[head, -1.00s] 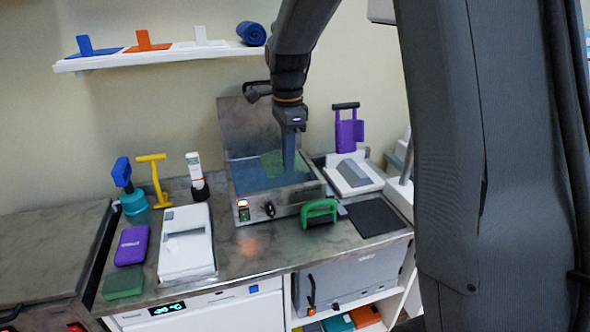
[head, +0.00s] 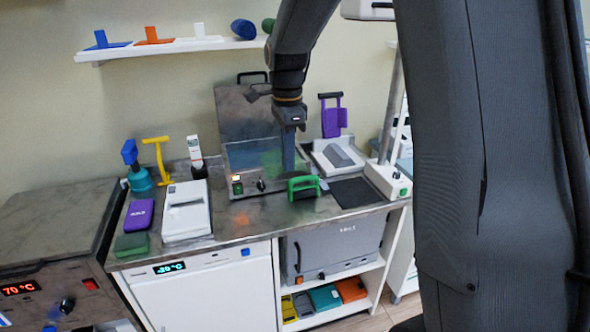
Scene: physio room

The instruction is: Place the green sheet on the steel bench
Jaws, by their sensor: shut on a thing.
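My gripper (head: 288,165) points straight down in front of the open device at the back of the bench. It is shut on the green sheet (head: 268,158), which shows as a pale, see-through green patch just left of the fingers. The sheet is in front of the raised lid; whether it touches the device's bluish tray is unclear. The steel bench (head: 235,222) is a grey metal worktop running under the device and across the middle of the view.
The device (head: 250,187) has a lit switch and an upright lid (head: 245,112). A green-handled tool (head: 303,187) stands before it, beside a dark mat (head: 357,192). A white box (head: 187,212) and purple case (head: 139,214) lie left. Bare worktop shows in front of the device.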

